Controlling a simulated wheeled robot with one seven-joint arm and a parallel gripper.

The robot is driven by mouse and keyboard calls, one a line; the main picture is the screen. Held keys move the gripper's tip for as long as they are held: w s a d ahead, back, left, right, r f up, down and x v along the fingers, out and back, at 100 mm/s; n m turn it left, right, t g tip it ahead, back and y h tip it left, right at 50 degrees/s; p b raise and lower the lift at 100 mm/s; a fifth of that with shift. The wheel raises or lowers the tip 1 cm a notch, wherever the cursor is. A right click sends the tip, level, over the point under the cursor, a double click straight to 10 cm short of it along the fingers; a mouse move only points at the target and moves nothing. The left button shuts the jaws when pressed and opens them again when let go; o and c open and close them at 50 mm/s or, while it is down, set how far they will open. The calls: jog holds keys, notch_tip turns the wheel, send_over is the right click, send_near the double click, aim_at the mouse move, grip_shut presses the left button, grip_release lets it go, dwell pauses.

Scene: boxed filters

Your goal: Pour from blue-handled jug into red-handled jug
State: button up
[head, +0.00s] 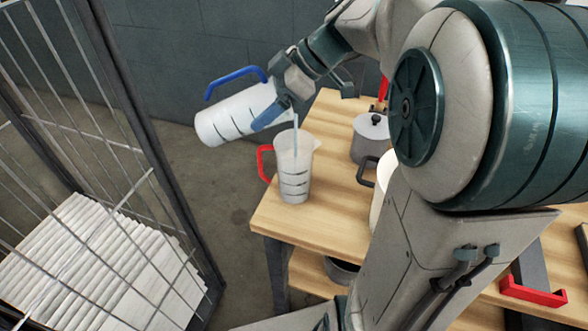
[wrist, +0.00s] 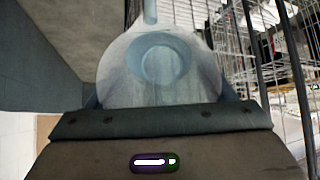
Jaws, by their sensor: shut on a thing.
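The blue-handled jug (head: 232,115) is white with dark marks. It is held tilted in the air, its mouth end to the right, above and left of the red-handled jug. My gripper (head: 275,108) is shut on it near the mouth end. A thin pale-blue stream (head: 296,130) falls from it toward the red-handled jug's mouth. The red-handled jug (head: 294,180) stands upright on the wooden table, its red handle to the left. In the wrist view, the held jug (wrist: 120,80) fills the middle, with a blue round area inside it; its handle is not clear there.
The wooden table (head: 335,225) bears a grey lidded pot (head: 368,140) and a white pot behind my arm. A wire cage (head: 115,140) with stacked white filters (head: 95,265) stands at left. A red-handled thing (head: 533,291) lies at lower right.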

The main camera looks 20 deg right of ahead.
aim_at(258, 86)
jog(key=shift+r, duration=0.1)
jog(key=shift+a+r+h+p, duration=0.2)
jog(key=shift+r+h+p, duration=0.35)
jog(key=shift+p, duration=0.3)
jog(key=shift+a+r+h+p, duration=0.1)
jog(key=shift+r+h+p, duration=0.3)
jog(key=shift+h+p, duration=0.2)
jog(key=shift+r, duration=0.1)
jog(key=shift+w+a+r+g+h+p, duration=0.1)
jog(key=shift+r+g+h+p, duration=0.3)
jog(key=shift+p, duration=0.55)
jog(key=shift+r+h+p, duration=0.25)
jog(key=shift+h+p, duration=0.3)
jog(key=shift+p, duration=0.05)
jog(key=shift+a+r+h+p, duration=0.1)
jog(key=shift+r+h+p, duration=0.05)
jog(key=shift+h+p, duration=0.2)
